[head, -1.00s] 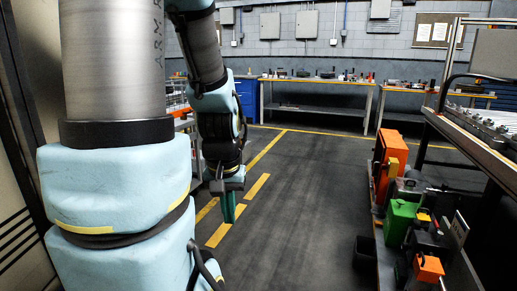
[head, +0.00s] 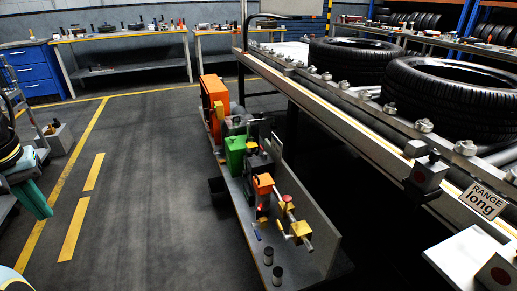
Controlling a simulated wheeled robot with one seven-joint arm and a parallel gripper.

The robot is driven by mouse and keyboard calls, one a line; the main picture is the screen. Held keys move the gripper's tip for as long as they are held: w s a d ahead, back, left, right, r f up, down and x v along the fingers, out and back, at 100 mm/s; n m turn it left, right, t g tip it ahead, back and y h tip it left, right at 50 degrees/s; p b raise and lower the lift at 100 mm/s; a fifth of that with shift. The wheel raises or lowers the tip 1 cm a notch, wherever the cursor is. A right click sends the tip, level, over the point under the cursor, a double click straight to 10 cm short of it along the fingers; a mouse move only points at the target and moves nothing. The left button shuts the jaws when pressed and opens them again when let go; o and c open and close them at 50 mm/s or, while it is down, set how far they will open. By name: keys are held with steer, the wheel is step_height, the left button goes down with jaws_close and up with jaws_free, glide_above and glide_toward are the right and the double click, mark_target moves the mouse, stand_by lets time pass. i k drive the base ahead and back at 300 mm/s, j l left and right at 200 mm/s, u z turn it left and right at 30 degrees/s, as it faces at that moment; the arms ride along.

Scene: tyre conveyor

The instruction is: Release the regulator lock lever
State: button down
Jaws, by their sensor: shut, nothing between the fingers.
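A low shelf unit (head: 322,240) beside the conveyor carries a row of small devices. At its near end is a yellow block (head: 300,229) with a grey pipe, and a red knob (head: 287,198) stands just behind it. A small blue part (head: 258,236) shows to the left of the block. I cannot tell which of these is the regulator lock lever. My gripper (head: 40,205), with teal fingers, is at the left edge, pointing down, shut and empty. It is well left of the devices, with open floor between. Part of the gripper is cut off by the frame.
An orange box (head: 215,98) and a green box (head: 235,152) stand farther along the shelf unit. The conveyor (head: 345,120) with tyres (head: 455,95) rises at right, with a "RANGE long" sign (head: 483,201). The floor (head: 150,170) in the middle is clear.

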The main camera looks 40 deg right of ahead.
mark_target(265, 153)
steer(key=i+l+z, duration=0.3)
steer(key=i, duration=0.8)
steer(key=i+l+z, duration=0.15)
steer(key=i+z, duration=0.15)
steer(key=i, duration=0.85)
